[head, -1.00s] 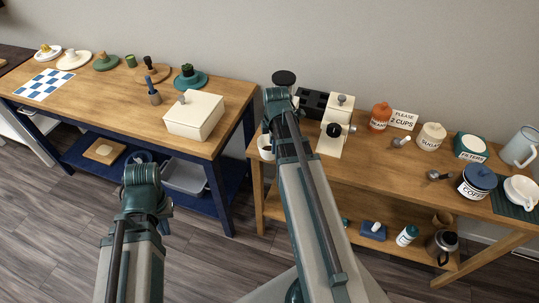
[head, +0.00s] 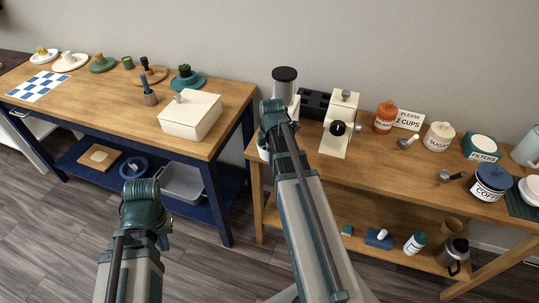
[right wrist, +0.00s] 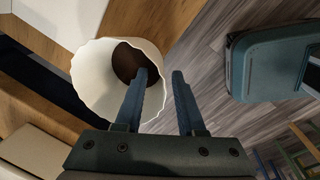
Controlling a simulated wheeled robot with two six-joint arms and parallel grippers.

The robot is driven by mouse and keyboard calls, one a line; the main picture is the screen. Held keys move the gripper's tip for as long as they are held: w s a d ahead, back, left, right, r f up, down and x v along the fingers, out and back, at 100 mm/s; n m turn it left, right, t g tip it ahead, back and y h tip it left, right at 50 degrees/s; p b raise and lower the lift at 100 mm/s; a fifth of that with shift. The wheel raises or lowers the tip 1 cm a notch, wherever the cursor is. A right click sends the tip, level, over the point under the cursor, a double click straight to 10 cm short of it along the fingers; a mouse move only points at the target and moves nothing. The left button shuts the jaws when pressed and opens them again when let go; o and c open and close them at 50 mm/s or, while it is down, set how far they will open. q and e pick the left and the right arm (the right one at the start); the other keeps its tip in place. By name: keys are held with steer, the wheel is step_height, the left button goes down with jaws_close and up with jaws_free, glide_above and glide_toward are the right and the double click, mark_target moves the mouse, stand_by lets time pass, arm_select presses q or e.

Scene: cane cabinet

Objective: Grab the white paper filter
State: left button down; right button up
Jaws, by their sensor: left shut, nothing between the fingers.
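The white paper filter (right wrist: 88,88) is a fluted cone with dark brown grounds inside, in the right wrist view. My right gripper (right wrist: 160,76) is open at it. One finger overlaps the filter's opening, the other is outside its right wall, and the rim lies between them with a gap visible. In the head view only a white sliver of the filter (head: 262,152) shows at the left end of the right table; my right arm hides the rest and the right fingers. My left gripper (head: 165,238) hangs low in front of the left table, its fingers barely visible.
The right table (head: 300,150) holds a white machine (head: 341,125), a black-topped white cylinder (head: 285,85), an orange jar (head: 385,117), a sugar jar (head: 438,137) and a green filters box (head: 481,148). A cream box (head: 190,115) sits on the left table. Open floor lies between the tables.

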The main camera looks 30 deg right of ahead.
steer(key=shift+c, duration=0.2)
jaws_close()
stand_by(0.5)
